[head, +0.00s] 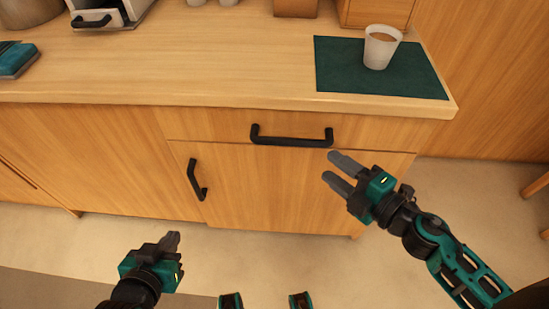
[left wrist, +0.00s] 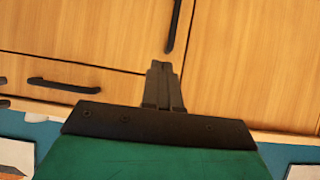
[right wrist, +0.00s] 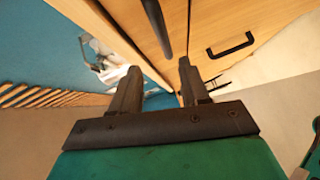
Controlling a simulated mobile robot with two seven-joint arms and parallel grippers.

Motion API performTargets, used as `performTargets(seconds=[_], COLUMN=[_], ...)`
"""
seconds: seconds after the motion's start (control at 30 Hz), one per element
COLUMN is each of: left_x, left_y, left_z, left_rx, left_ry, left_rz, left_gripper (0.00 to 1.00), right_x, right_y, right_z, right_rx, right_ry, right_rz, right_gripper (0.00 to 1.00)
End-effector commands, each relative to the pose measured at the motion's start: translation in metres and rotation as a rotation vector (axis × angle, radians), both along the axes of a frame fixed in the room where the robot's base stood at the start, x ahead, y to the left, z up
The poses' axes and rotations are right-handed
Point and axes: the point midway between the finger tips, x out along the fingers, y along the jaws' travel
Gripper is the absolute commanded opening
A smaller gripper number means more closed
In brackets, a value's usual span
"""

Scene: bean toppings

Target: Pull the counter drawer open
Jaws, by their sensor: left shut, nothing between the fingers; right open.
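The counter drawer (head: 215,127) is a wide wooden front under the countertop, and it looks shut. Its black bar handle (head: 291,142) runs across it. My right gripper (head: 334,168) is open and empty, just right of and below the handle's right end, apart from it in the head view. In the right wrist view a dark bar (right wrist: 158,25) shows ahead of the right gripper's open fingers (right wrist: 158,80). My left gripper (head: 172,238) is shut and empty, low in front of the cabinet. Its closed fingers (left wrist: 160,68) show in the left wrist view.
A cabinet door below has a vertical black handle (head: 196,180). On the countertop (head: 200,70), a white cup (head: 381,48) with brown contents stands on a dark green mat (head: 340,75) near the right end. Floor right of the cabinet is clear near the counter.

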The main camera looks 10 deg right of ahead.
Motion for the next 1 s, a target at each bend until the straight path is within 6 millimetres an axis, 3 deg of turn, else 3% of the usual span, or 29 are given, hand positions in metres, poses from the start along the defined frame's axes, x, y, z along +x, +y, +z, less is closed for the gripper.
performTargets(seconds=[0.27,0.53,0.8,1.0], left_x=[0.004,0.004,-0.004,-0.005], left_y=[-0.001,-0.001,0.001,0.002], left_z=[0.006,0.010,0.002,0.001], left_rx=[-0.003,-0.007,-0.005,-0.004], left_ry=[-0.015,-0.019,0.005,0.008], left_rz=[-0.002,0.007,0.015,0.017], left_gripper=[0.00,0.00,0.00,0.00], right_x=[0.010,0.048,0.089,0.106], right_y=[0.007,0.029,0.051,0.062], right_z=[-0.004,-0.009,-0.017,-0.022], right_rx=[-0.061,-0.059,-0.057,-0.058], right_ry=[-0.023,-0.026,-0.023,-0.021], right_rz=[0.039,0.039,0.037,0.036], right_gripper=[0.45,0.45,0.45,0.45])
